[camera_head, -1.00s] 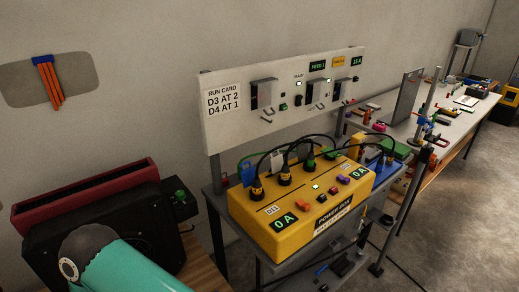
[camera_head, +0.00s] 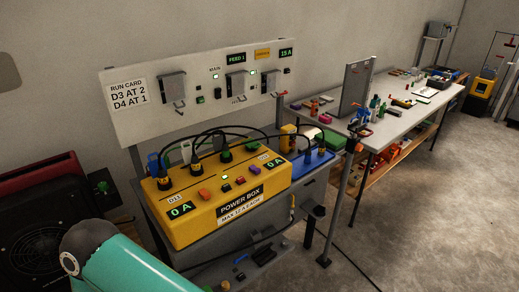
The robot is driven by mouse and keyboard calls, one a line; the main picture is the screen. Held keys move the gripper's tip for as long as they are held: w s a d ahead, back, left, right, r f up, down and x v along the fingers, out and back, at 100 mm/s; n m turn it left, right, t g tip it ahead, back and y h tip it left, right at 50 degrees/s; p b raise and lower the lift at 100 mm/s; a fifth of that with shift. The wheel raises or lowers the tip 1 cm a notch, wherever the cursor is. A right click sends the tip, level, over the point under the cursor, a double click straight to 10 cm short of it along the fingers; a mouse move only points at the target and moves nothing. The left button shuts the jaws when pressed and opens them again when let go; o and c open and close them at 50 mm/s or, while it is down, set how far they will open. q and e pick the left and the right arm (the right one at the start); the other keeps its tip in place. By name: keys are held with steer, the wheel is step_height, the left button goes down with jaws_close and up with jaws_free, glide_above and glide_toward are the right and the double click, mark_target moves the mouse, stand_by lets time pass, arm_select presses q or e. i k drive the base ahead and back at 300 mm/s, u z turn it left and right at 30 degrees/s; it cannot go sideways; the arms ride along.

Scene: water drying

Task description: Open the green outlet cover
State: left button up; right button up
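The yellow power box (camera_head: 217,208) stands on a grey stand left of centre, with black plugs and cables along its top. A small green part (camera_head: 224,155) shows among these plugs, right of a pale upright piece (camera_head: 187,152) and a blue one (camera_head: 153,163). It is too small and crowded by cables to tell whether it is the green outlet cover, or whether it is open or shut. Neither gripper is in view. A teal link of my arm shows at the bottom left.
A white panel (camera_head: 122,127) with grey switch boxes rises behind the power box. A blue box (camera_head: 309,171) sits at its right. A long workbench (camera_head: 398,122) with small items runs to the right. A black-and-red heater-like unit (camera_head: 40,215) stands at the left. Floor at right is open.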

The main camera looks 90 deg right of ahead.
mark_target(254, 145)
steer(key=z, duration=0.05)
steer(key=k, duration=1.6)
steer(key=z, duration=1.5)
steer(key=i, duration=1)
steer(key=z, duration=0.2)
